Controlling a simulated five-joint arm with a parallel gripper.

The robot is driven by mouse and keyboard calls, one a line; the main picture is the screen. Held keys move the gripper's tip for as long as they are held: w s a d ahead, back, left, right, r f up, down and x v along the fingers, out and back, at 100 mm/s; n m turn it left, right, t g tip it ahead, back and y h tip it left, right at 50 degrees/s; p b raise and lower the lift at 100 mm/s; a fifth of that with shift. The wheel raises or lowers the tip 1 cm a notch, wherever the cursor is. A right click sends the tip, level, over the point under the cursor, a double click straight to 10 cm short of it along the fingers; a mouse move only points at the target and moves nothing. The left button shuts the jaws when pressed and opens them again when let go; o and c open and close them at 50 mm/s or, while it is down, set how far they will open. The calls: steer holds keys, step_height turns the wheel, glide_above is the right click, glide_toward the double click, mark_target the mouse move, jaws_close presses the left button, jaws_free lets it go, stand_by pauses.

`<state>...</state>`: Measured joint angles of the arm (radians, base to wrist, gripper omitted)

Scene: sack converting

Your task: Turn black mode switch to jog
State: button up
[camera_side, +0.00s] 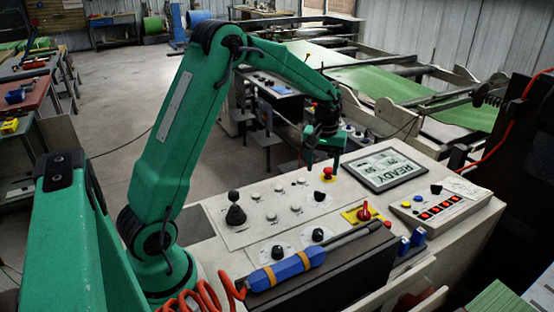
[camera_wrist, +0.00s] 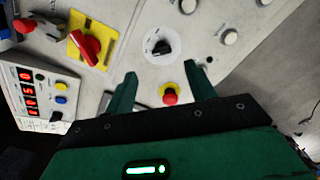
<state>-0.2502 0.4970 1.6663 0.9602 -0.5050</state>
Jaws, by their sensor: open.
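A black rotary switch (camera_side: 319,196) on a pale round dial plate sits on the grey console, just in front of a red mushroom button (camera_side: 328,173). In the wrist view, the black switch (camera_wrist: 162,47) lies a little past my fingertips, between their lines. The red button (camera_wrist: 170,95) shows between the two fingers. My gripper (camera_side: 322,164) is open and empty above the console, close to the red button. Two more black knobs (camera_side: 318,234) (camera_side: 278,252) stand nearer the front. The dial lettering is too small to read, so which one is the mode switch I cannot tell.
A red rotary handle (camera_side: 365,212) on a yellow plate stands right of the knobs. A black joystick (camera_side: 235,212) and small pale buttons are at the left. A READY display (camera_side: 386,168) and a box with red digits (camera_side: 437,209) are at the right. A blue-handled tool (camera_side: 287,269) lies in front.

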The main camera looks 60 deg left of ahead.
mark_target(320, 192)
steer(key=shift+w+a+f, duration=0.3)
steer(key=shift+a+f, duration=0.05)
steer(key=shift+f, duration=0.35)
steer(key=shift+f, duration=3.9)
steer(key=c, duration=1)
